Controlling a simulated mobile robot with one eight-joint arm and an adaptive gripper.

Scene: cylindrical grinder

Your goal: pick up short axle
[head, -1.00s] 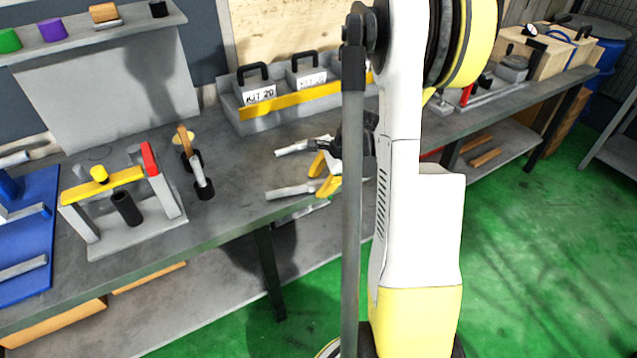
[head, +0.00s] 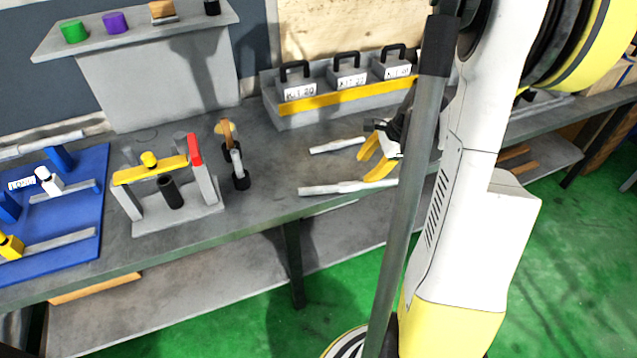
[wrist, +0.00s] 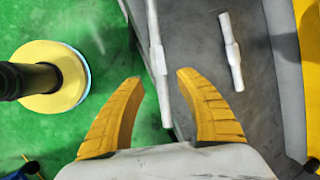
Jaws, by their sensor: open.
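The short axle (head: 337,146) is a pale grey stepped rod lying on the grey bench top. It also shows in the wrist view (wrist: 231,50), ahead of and to the right of my right finger. A longer grey axle (head: 348,187) lies nearer the bench's front edge. In the wrist view the long axle (wrist: 154,45) runs down between my fingertips. My gripper (head: 366,163) has yellow fingers, open and empty, to the right of the short axle. In the wrist view the open fingers (wrist: 160,79) frame the long axle's near end, with the short axle outside them.
A grey tray with a yellow front strip (head: 350,96) holds kit boxes behind the axles. A grey fixture with a yellow bar (head: 180,220) and a dark tool stand (head: 240,180) are to the left. A blue board (head: 85,215) lies farther left.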

